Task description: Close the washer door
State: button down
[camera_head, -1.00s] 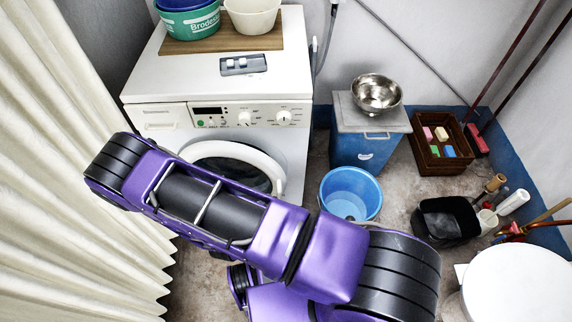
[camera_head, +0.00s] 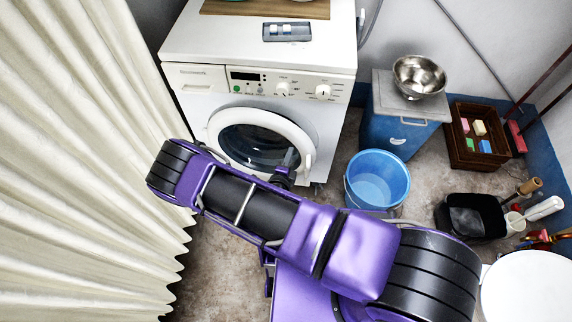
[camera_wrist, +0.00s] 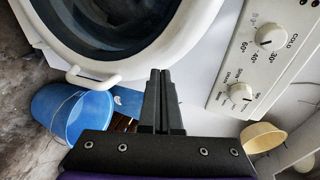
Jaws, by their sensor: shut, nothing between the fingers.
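The white washer (camera_head: 335,120) stands at the back, its round door (camera_head: 300,130) on the front face. The door has a white rim around dark glass, and it looks at or close to the washer front; I cannot tell whether it is latched. My gripper (camera_head: 291,157) is in front of the door's lower right part, partly hidden by my arm. In the wrist view my gripper (camera_wrist: 160,75) is shut and empty, beside the door rim (camera_wrist: 178,50). The white door handle (camera_wrist: 95,78) shows to the left of the fingers.
A blue bucket (camera_head: 377,180) stands on the floor right of the washer. A blue cabinet (camera_head: 395,125) with a metal bowl (camera_head: 419,76) is behind it. A cream curtain (camera_head: 90,170) hangs along the left. A brown crate (camera_head: 480,157) and black bin (camera_head: 474,215) are farther right.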

aim_at(295, 138)
jog(key=shift+w+d+f, duration=0.1)
jog(key=shift+w+d, duration=0.1)
jog(key=shift+w, duration=0.95)
jog(key=shift+w+d, duration=0.2)
jog(key=shift+w, duration=0.95)
